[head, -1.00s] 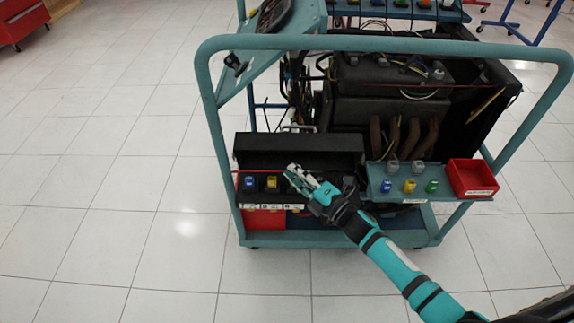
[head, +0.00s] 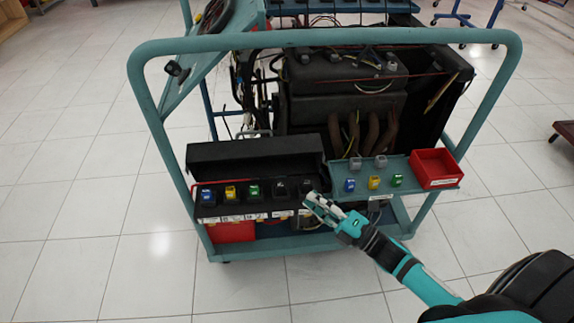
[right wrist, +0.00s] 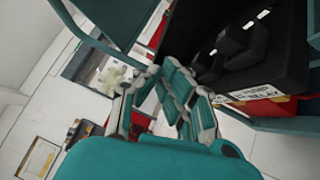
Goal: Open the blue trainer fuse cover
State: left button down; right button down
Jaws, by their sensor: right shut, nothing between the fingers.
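The teal trainer cart (head: 335,42) carries a low black fuse box (head: 265,208) at its front left. The box's black cover (head: 255,155) stands raised along the back edge, so the row inside is exposed: a blue fuse (head: 207,195), a yellow one (head: 230,192), a green one (head: 253,190) and black pieces (head: 280,188). My right gripper (head: 312,200) is shut and empty at the right front end of the box, below the cover. I cannot tell if it touches the box. In the right wrist view its fingers (right wrist: 160,75) are left of the labelled box front (right wrist: 265,92). My left gripper is not in view.
A teal side shelf (head: 335,195) right of the box holds several small coloured and grey pieces and a red bin (head: 436,168). The cart's upright tubes flank the box. An engine block (head: 345,80) is behind. The tiled floor in front is clear.

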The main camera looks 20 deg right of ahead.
jog(key=x, duration=0.4)
jog(key=d+x, duration=0.1)
jog(key=x, duration=0.6)
jog(key=shift+w+d+r, duration=0.1)
jog(key=shift+w+r, duration=0.15)
jog(key=shift+w, duration=0.45)
jog(key=shift+w+d+r, duration=0.1)
jog(key=shift+w+d, duration=0.1)
jog(key=shift+w, duration=0.35)
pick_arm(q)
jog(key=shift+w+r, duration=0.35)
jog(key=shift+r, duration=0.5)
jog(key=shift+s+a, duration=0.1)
